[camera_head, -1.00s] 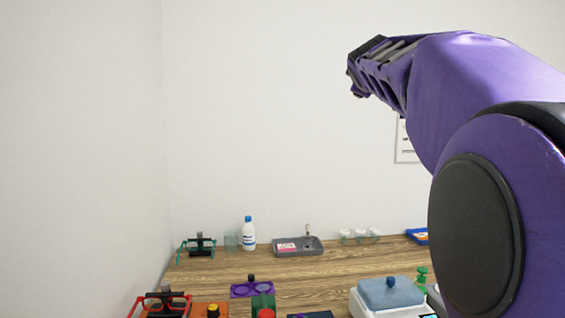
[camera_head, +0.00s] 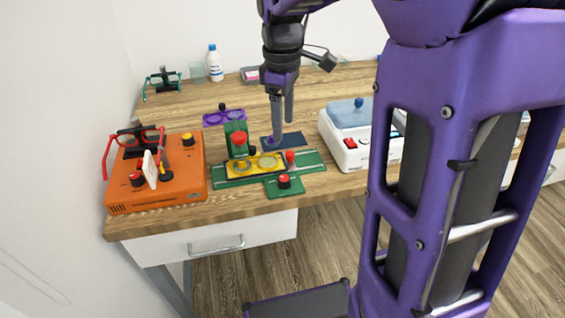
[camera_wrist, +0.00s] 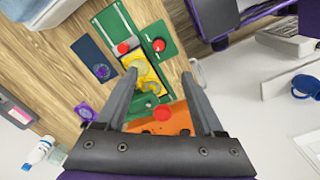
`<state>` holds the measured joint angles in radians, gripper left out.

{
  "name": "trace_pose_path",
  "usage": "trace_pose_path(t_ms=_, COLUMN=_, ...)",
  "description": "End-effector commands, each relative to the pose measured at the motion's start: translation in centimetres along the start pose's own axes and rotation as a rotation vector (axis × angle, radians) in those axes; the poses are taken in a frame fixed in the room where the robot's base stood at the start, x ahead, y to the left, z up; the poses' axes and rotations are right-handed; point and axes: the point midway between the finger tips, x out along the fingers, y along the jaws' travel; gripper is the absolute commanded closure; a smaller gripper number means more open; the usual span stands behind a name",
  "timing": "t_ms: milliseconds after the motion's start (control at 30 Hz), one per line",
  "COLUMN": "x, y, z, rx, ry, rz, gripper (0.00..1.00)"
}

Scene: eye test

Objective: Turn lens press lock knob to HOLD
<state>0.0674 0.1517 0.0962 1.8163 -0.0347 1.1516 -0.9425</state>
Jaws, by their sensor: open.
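The lens press is a green device (camera_head: 318,166) on the bench, with a yellow two-lens plate (camera_head: 243,168) and a red-topped column (camera_head: 239,141). A red knob (camera_head: 290,157) stands on its right part. A small green plate (camera_head: 298,190) in front bears a black knob with a red top (camera_head: 284,181). The wrist view shows this knob (camera_wrist: 158,44) beyond the fingertips. I cannot read a HOLD mark or tell which knob is the lock. My gripper (camera_head: 282,122) is open and empty, pointing down above the bench behind the press; it also shows in the wrist view (camera_wrist: 158,77).
An orange box (camera_head: 180,192) with knobs stands left of the press, glasses at its back. A white device with a blue-grey top (camera_head: 350,115) stands right. A dark blue mat (camera_head: 294,138) and purple lens holder (camera_head: 212,119) lie behind. Bare wood lies at the front edge.

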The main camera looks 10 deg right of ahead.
Motion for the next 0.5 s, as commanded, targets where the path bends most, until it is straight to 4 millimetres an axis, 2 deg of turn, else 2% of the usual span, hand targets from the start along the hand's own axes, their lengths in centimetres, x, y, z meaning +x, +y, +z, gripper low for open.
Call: trace_pose_path(t_ms=500, x=10.9, y=0.0, z=0.0, rx=0.0, ry=-0.002, rz=0.0, gripper=0.3)
